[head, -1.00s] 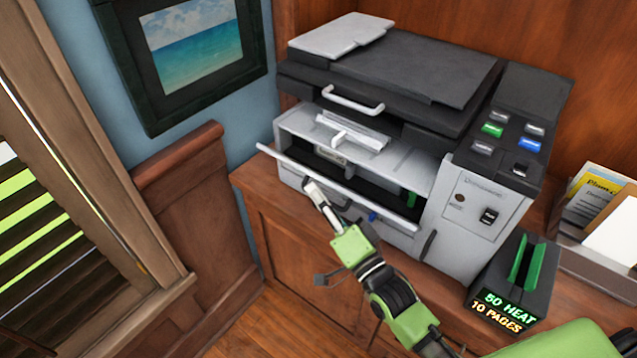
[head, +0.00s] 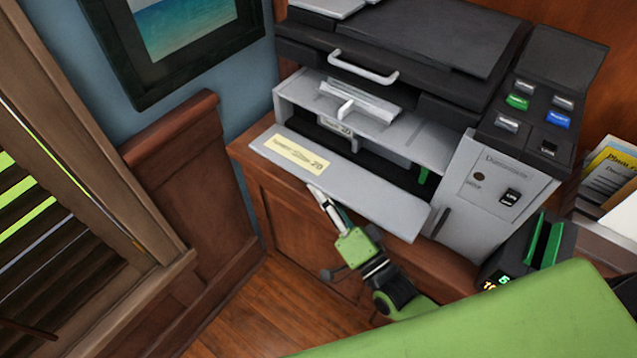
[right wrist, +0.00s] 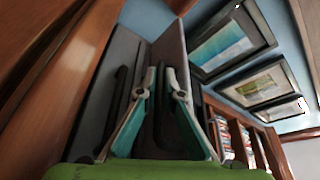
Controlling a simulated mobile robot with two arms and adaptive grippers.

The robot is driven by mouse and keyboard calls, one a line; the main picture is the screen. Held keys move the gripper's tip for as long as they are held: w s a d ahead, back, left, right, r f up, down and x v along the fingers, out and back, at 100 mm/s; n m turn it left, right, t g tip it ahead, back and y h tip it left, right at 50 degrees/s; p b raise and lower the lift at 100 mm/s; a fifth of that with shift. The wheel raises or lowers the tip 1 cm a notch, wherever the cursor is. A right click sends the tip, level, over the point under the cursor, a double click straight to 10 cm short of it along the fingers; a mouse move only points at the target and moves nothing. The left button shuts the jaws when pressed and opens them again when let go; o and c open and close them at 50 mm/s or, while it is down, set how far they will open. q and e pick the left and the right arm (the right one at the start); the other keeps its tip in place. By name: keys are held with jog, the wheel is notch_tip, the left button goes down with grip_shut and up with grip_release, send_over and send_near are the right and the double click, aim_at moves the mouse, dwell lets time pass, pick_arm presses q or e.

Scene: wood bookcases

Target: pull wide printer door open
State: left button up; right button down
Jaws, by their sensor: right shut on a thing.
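The wide printer door (head: 360,196) is a light grey panel on the printer (head: 410,118). In the head view it is folded down to near level, its inner face up with a yellow label (head: 298,153). My right gripper (head: 318,192) is at its front edge, left of the middle, with the fingertips partly hidden by the door. In the right wrist view, my right gripper (right wrist: 160,85) is shut around a dark handle (right wrist: 163,120) against the grey panel. My left gripper is not in view.
The open bay behind the door shows a dark interior. A black box with a green slot (head: 535,245) stands right of the printer, beside a paper holder (head: 610,195). A wooden cabinet (head: 300,235) is below. A wood-panelled wall and window blinds are at left.

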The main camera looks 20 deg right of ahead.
jog(key=shift+d+f, duration=0.1)
jog(key=shift+f, duration=0.15)
dwell(0.4)
jog(key=c, duration=2.2)
grip_release()
jog(key=shift+w, duration=0.1)
jog(key=v, duration=1.2)
jog(key=shift+f, duration=0.1)
